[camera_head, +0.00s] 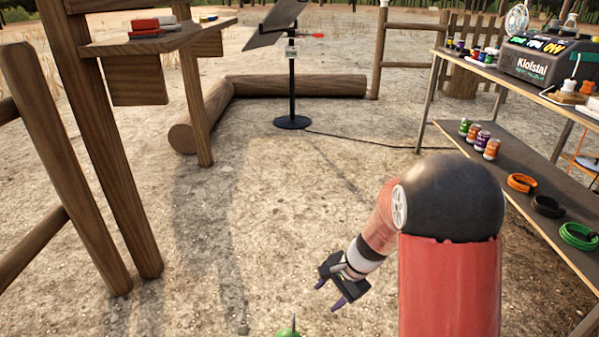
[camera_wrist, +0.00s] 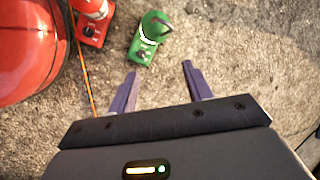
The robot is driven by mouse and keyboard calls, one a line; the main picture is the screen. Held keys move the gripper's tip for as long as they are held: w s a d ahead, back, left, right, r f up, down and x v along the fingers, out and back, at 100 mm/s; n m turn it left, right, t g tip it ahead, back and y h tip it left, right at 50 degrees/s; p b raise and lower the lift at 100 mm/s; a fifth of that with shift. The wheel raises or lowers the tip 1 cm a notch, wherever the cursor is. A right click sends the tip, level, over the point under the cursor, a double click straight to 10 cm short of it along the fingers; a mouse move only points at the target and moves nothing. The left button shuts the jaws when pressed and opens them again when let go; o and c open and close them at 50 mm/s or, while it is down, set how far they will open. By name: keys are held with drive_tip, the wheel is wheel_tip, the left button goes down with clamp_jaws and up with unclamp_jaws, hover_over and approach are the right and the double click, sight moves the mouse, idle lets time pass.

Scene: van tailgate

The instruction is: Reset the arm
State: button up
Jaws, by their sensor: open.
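My arm reaches down in the head view, and my gripper (camera_head: 330,296) hangs over open ground with its two purple fingers apart. In the wrist view my gripper (camera_wrist: 158,72) is open, and nothing shows between its fingers. A green object with a dark base front (camera_wrist: 148,38) stands on the ground just beyond the fingertips, apart from them. The green tip at the bottom edge of the head view (camera_head: 290,333) may be the same object; most of it is cut off there.
A shelf rack (camera_head: 510,183) with cans and coiled cables stands at the right. A wooden post frame (camera_head: 95,150) stands at the left, logs (camera_head: 295,86) and a stand (camera_head: 291,122) behind. In the wrist view, a red object (camera_wrist: 92,22) and large red rounded body (camera_wrist: 30,50) are at left.

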drive_tip(key=s+d+r+n+t+h+p, duration=0.1)
drive_tip(key=s+r+n, duration=0.25)
drive_tip(key=r, duration=0.55)
drive_tip(key=s+d+r+n+t+p, duration=0.15)
drive_tip(key=s+r, duration=0.25)
drive_tip(key=r, duration=0.5)
drive_tip(key=s+d+r+n+t+h+p, duration=0.2)
drive_tip(key=s+d+r+n, duration=0.3)
drive_tip(key=s+r, duration=0.6)
drive_tip(key=shift+s+d+h+p, duration=0.15)
drive_tip(key=shift+s+h+p, duration=0.6)
drive_tip(key=shift+s+h, duration=0.2)
drive_tip(key=shift+t, duration=0.25)
